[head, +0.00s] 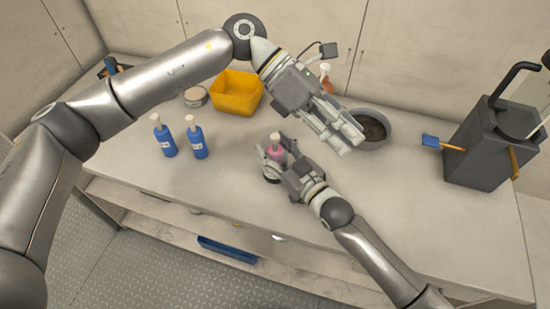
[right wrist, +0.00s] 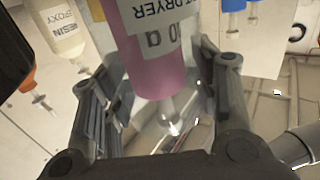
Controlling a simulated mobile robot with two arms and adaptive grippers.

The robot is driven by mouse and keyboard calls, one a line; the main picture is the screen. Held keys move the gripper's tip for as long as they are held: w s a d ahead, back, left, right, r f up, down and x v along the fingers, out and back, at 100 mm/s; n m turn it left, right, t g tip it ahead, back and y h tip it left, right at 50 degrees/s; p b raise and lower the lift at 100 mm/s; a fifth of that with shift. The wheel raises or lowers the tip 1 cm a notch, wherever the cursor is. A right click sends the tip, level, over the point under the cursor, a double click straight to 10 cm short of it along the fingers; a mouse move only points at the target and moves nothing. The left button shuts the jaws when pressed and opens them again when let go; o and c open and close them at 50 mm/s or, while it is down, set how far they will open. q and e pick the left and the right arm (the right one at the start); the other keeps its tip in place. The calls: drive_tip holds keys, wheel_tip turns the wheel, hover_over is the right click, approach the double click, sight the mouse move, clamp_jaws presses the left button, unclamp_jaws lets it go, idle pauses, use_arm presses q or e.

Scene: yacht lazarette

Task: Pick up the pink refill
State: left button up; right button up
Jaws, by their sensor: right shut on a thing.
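The pink refill (head: 277,153) shows in the head view near the front middle of the counter, partly hidden by my right gripper (head: 274,168). In the right wrist view the pink refill (right wrist: 165,75) stands between the two fingers of my right gripper (right wrist: 160,105), with an upside-down label reading "T DRYER" and a pale nozzle. Clear material shows around it. My right gripper is shut on it; I cannot tell whether it is off the counter. My left gripper (head: 350,138) hangs above and to the right; its finger gap is not clear.
Two blue bottles (head: 165,138) (head: 198,140) stand left, a yellow bin (head: 236,97) and round tin (head: 195,97) behind. A grey bowl (head: 380,118) with dark contents and a dark box (head: 478,155) are right. The counter's front left is clear.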

use_arm(q)
wheel_tip(320, 180, up, 10)
drive_tip(key=w+a+n+t+h, duration=0.1)
drive_tip(key=w+a+n+h, duration=0.1)
drive_tip(key=n+h, duration=0.75)
drive_tip(key=w+a+n+t+h, duration=0.2)
drive_tip(key=w+a+n+t, duration=0.65)
drive_tip(key=n+t, duration=0.75)
drive_tip(key=n+g+y, duration=0.2)
drive_tip(key=n+y, duration=0.8)
drive_tip(key=n, duration=0.8)
approach(275, 136)
drive_tip(key=x, duration=1)
drive_tip(key=shift+f, duration=0.4)
